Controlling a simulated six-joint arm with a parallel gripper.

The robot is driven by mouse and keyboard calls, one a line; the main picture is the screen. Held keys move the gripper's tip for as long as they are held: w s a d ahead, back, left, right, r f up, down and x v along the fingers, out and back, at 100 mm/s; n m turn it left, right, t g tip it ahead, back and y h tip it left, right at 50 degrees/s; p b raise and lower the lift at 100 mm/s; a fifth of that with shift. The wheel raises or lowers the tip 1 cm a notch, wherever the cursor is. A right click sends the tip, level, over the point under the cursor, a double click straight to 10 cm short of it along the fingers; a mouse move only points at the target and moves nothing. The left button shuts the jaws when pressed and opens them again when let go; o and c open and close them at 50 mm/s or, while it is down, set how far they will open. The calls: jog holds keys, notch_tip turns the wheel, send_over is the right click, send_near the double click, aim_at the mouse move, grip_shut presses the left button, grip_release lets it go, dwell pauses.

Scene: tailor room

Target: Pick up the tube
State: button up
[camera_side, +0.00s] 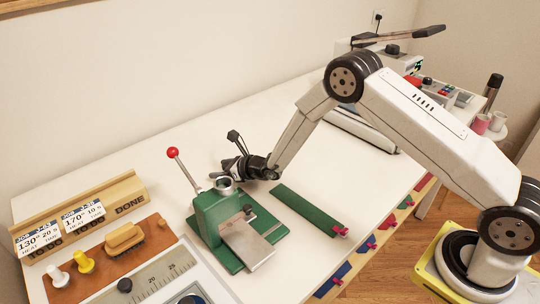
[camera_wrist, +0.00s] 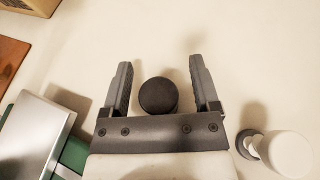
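My gripper (camera_side: 240,165) is low over the white table, just behind the green press, in the side view. In the wrist view my gripper (camera_wrist: 160,62) is open, with its two dark fingers well apart. A round black thing (camera_wrist: 158,95), seen end-on, lies between the fingers with a gap on each side. It may be the top of the tube, but I cannot tell for sure. No tube shows clearly in the side view; the area at the gripper is partly hidden by the gripper itself and the press.
The green press (camera_side: 205,220) with its red-knobbed lever stands just in front of my gripper. A white knob-like piece (camera_wrist: 288,153) is at the right in the wrist view. A green strip (camera_side: 308,210) lies to the right; a brown board (camera_side: 120,275) lies at left front.

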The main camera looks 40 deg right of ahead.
grip_shut()
jog(key=shift+r, duration=0.15)
jog(key=shift+r, duration=0.8)
jog(key=s+d+r, duration=0.2)
jog(key=s+r, duration=0.9)
jog(key=s, duration=0.3)
jog(key=shift+a+r, duration=0.1)
jog(key=s+a+r+n+g+y, duration=0.1)
jog(key=a+r, duration=0.2)
jog(key=a, duration=0.1)
jog(key=a+r+n+g+y, duration=0.1)
jog(key=a+r+n, duration=0.1)
jog(key=a, duration=0.3)
jog(key=s+a+r+n+g+y, duration=0.1)
jog(key=a+r+y, duration=0.1)
jog(key=a+r, duration=0.2)
jog(key=shift+s+a+n, duration=0.2)
jog(key=shift+s+n, duration=0.1)
